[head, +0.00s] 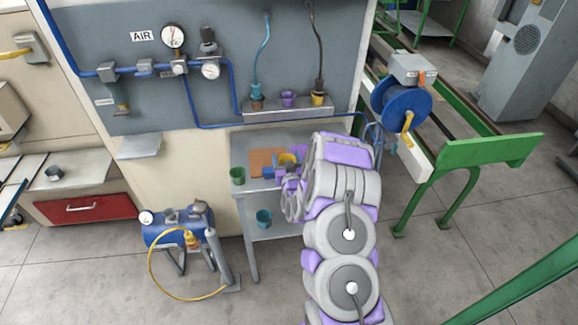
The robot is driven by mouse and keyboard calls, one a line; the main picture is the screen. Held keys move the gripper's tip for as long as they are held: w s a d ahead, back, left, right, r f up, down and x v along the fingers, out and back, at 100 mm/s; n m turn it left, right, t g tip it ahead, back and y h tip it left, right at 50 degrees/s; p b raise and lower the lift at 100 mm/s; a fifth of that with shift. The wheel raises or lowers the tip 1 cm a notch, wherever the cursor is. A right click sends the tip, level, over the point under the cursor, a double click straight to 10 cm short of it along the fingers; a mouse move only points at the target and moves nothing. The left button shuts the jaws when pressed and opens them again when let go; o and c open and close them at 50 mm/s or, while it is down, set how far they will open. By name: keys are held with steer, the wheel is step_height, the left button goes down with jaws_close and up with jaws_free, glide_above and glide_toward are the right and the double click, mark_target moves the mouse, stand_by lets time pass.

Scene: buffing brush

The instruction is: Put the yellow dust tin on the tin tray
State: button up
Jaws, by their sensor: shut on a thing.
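A yellow tin (287,159) is at my gripper (284,170), above or on the grey side table, beside a flat brown board (262,164). My gripper is shut on this tin; the fingers are small and partly hidden by my arm. I cannot tell for sure whether the ledge or the brown board is the tin tray.
A green tin (237,175) stands at the table's left edge. A teal tin (264,218) is on the lower shelf. A blue compressor (178,226) with a yellow hose stands left. A green frame (490,150) with a blue reel (402,102) is right. Two hoses hang above the ledge.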

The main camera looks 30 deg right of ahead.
steer(key=shift+d, duration=0.55)
steer(key=shift+d+f, duration=0.15)
steer(key=shift+d, duration=0.75)
steer(key=f, duration=0.1)
steer(key=d+f, duration=0.1)
steer(key=f+b, duration=0.1)
steer(key=shift+d+f, duration=0.3)
steer(key=shift+f, duration=0.1)
steer(key=shift+a+r, duration=0.25)
steer(key=shift+a, duration=0.9)
steer(key=shift+a+f, duration=0.25)
steer(key=o, duration=0.8)
steer(key=shift+d, duration=0.25)
steer(key=o, duration=0.3)
steer(key=shift+d+f, duration=0.1)
steer(key=shift+d, duration=0.8)
steer(key=shift+a+r, duration=0.2)
steer(key=shift+a, duration=0.65)
